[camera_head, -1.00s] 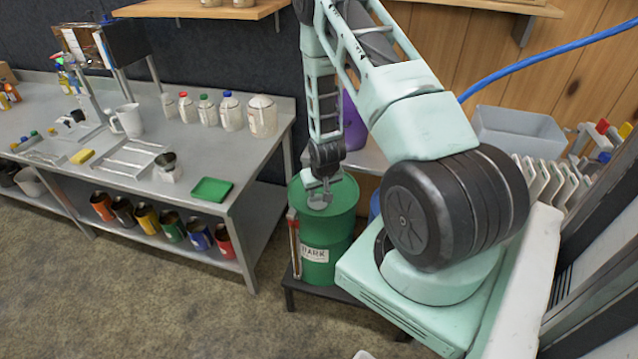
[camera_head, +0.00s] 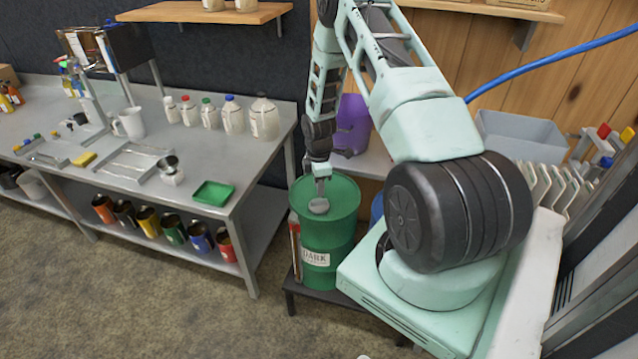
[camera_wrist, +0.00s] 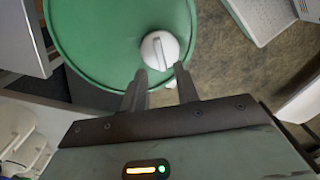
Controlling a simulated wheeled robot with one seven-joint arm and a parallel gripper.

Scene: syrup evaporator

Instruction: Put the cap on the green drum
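The green drum (camera_head: 324,240), labelled DARK, stands upright on a low dark stand. A round pale grey cap (camera_head: 319,206) is at the near part of its top. In the wrist view the cap (camera_wrist: 160,50) has a raised bar across it and appears to lie flat on the green lid (camera_wrist: 100,40), near the rim. My gripper (camera_wrist: 160,70) is open, with its two fingers apart and the tips at the cap's near edge. I cannot tell whether they touch it. The head view shows my gripper (camera_head: 321,188) just above the cap. Any opening under the cap is hidden.
A red-topped gauge or thermometer (camera_head: 295,245) hangs on the drum's left side. A purple container (camera_head: 352,125) stands behind it. The steel bench (camera_head: 120,190) with bottles and a green tray (camera_head: 212,194) is at the left. A grey bin (camera_head: 520,135) is at the right.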

